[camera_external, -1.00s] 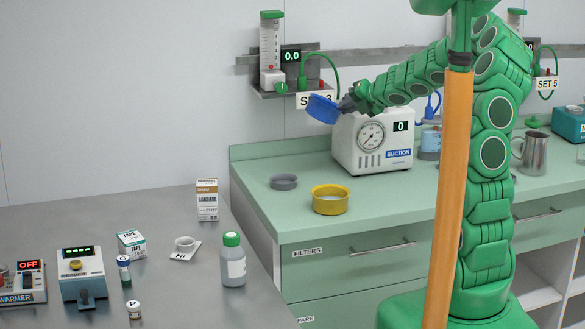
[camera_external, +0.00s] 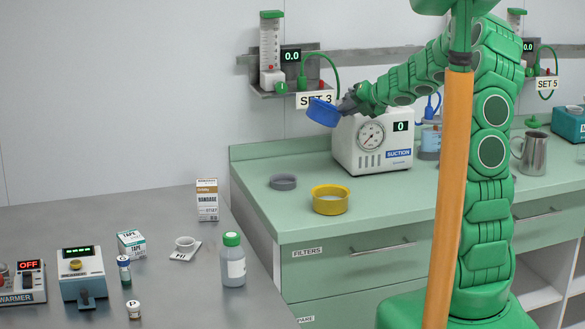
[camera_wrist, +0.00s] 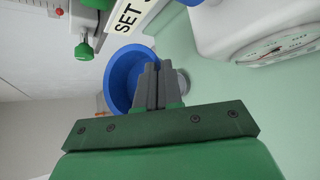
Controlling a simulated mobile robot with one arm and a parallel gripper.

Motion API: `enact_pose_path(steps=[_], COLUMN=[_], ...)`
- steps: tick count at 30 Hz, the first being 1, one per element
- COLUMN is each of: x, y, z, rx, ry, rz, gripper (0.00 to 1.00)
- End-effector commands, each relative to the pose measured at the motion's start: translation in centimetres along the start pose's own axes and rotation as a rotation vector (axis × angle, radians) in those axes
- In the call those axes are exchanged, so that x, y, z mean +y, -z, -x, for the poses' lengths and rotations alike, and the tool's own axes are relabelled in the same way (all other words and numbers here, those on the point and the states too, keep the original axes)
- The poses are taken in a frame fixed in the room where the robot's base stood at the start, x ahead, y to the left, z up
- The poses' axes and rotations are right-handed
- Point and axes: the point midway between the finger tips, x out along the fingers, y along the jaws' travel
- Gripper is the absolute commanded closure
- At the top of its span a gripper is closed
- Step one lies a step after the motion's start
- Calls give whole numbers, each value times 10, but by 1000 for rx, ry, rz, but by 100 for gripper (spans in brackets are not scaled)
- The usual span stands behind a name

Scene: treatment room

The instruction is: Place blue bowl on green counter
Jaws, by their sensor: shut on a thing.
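The blue bowl (camera_external: 323,112) is held in the air by my gripper (camera_external: 350,103), tilted, above the back left part of the green counter (camera_external: 400,207). In the wrist view the blue bowl (camera_wrist: 122,76) shows behind and left of the fingers of my gripper (camera_wrist: 152,70), which are shut on its rim. The green counter (camera_wrist: 205,95) shows below in the wrist view. A small grey dish (camera_external: 283,182) and a yellow bowl (camera_external: 330,200) stand on the counter, under and in front of the held bowl.
The suction machine (camera_external: 372,142) stands on the counter just right of the held bowl. A wall shelf with the SET 3 sign (camera_external: 315,99) is close behind it. A metal pitcher (camera_external: 533,153) stands farther right. The counter is bare right of the yellow bowl.

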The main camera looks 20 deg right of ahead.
Motion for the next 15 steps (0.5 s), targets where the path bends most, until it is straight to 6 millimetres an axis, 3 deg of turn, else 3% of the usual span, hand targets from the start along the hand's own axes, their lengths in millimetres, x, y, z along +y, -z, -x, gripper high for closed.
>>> enact_pose_path(steps=[15], x=[-8], y=[3], z=[2], rx=[61], ry=[-23], rz=[59], gripper=[100])
